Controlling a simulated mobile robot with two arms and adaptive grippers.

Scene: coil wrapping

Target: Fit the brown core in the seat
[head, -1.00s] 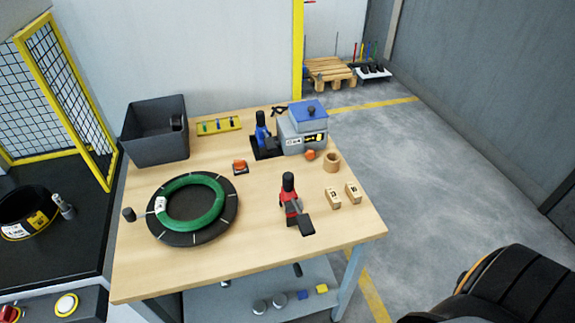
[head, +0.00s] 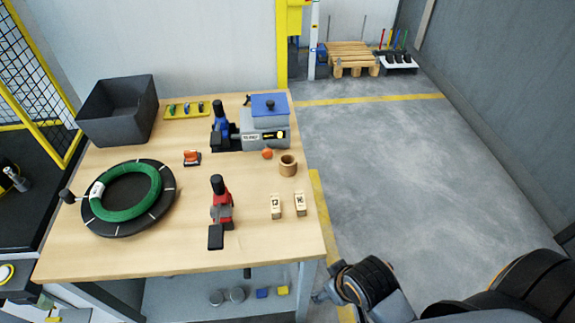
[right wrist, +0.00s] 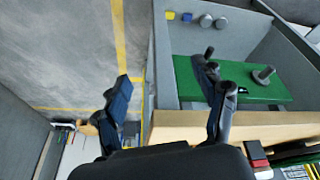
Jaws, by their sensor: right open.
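The brown core (head: 288,166), a short hollow cylinder, stands upright near the right edge of the wooden table, in front of a grey machine (head: 265,128) with a blue lid. A seat is not clearly distinguishable. My right gripper (head: 325,296) is low at the bottom of the head view, beyond the table's front right corner and well apart from the core. In the right wrist view its two dark fingers (right wrist: 170,98) are spread with nothing between them. The core is not identifiable there. My left gripper is out of view.
A green coil (head: 127,193) lies on a black disc. A red clamp (head: 221,200), a blue clamp (head: 220,122) and two small wooden blocks (head: 287,206) stand on the table (head: 150,255). A dark bin (head: 117,110) is at the back left. Open floor lies right.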

